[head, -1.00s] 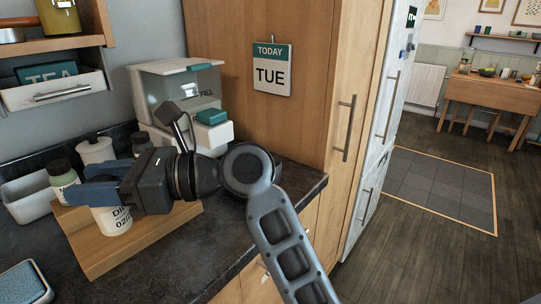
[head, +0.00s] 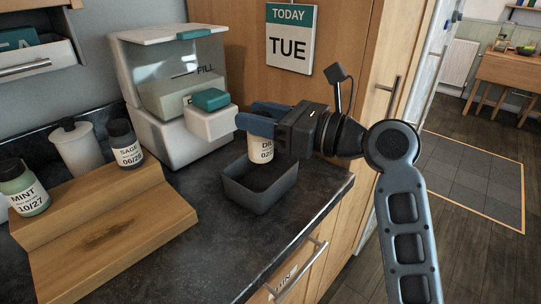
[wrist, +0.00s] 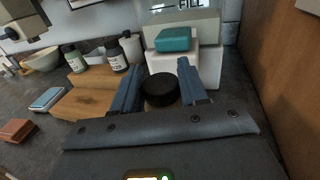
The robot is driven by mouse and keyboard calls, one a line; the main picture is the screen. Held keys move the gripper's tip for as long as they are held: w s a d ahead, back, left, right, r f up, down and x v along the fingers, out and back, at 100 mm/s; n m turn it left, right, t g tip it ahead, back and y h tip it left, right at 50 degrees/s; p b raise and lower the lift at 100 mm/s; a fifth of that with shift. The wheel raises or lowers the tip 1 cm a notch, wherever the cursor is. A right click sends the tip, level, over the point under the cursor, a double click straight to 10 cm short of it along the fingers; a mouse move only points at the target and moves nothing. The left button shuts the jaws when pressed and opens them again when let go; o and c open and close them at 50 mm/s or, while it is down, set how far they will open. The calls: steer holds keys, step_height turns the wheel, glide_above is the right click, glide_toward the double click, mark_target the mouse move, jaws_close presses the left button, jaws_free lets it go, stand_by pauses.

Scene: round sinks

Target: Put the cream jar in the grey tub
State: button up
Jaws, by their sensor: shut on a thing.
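The cream jar (head: 261,150) with a printed label is between the fingers of my gripper (head: 252,115), which is shut on it. It hangs upright. In the wrist view its round black lid (wrist: 160,90) shows between the two blue fingers. The grey tub (head: 256,195) is an open rectangular box on the dark counter. The jar's lower end overlaps the tub's back part in the head view; I cannot tell its exact height over the rim. The tub is hidden in the wrist view.
A white dispenser (head: 165,120) with a teal-topped part stands close behind and left of the tub. The wooden cabinet side and the counter's front edge lie to the right.

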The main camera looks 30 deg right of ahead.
mark_target(271, 156)
steer(key=shift+a+f+b, duration=0.1)
steer(key=shift+f+b, duration=0.55)
steer(key=shift+f, duration=2.9)
steer(key=shift+f, duration=0.1)
steer(key=o, duration=1.2)
steer(key=shift+c, duration=0.2)
steer(key=shift+s, duration=0.15)
steer(key=v, duration=1.1)
steer(key=shift+s+d, duration=0.3)
